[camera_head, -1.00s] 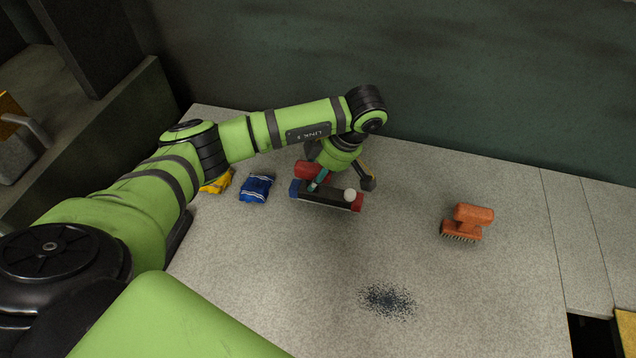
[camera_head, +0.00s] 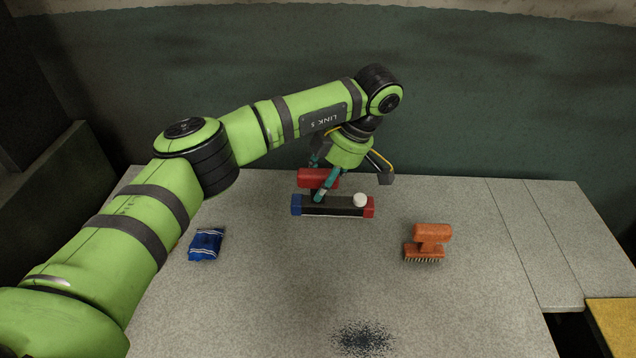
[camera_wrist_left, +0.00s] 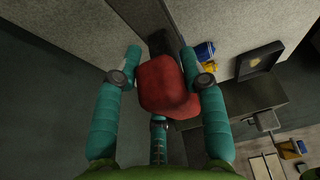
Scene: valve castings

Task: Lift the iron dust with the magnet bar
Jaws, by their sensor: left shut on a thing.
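The magnet bar (camera_head: 335,210) is black with a blue left end, a red right end, a white knob and a red handle (camera_head: 318,178). My left gripper (camera_head: 324,186) is shut on the red handle. In the left wrist view the handle (camera_wrist_left: 166,86) sits between the teal fingers of this gripper (camera_wrist_left: 162,66) and hides most of the bar. The bar looks level; I cannot tell for sure whether it is clear of the table. The iron dust (camera_head: 363,338) is a dark speckled patch on the table near the bottom edge, nearer to me than the bar. My right gripper is not in view.
An orange brush (camera_head: 428,242) stands on the grey table (camera_head: 280,300) to the right of the bar. A blue packet-like cloth (camera_head: 206,244) lies to the left; a yellow one beside it is mostly hidden by my arm. The table between bar and dust is clear.

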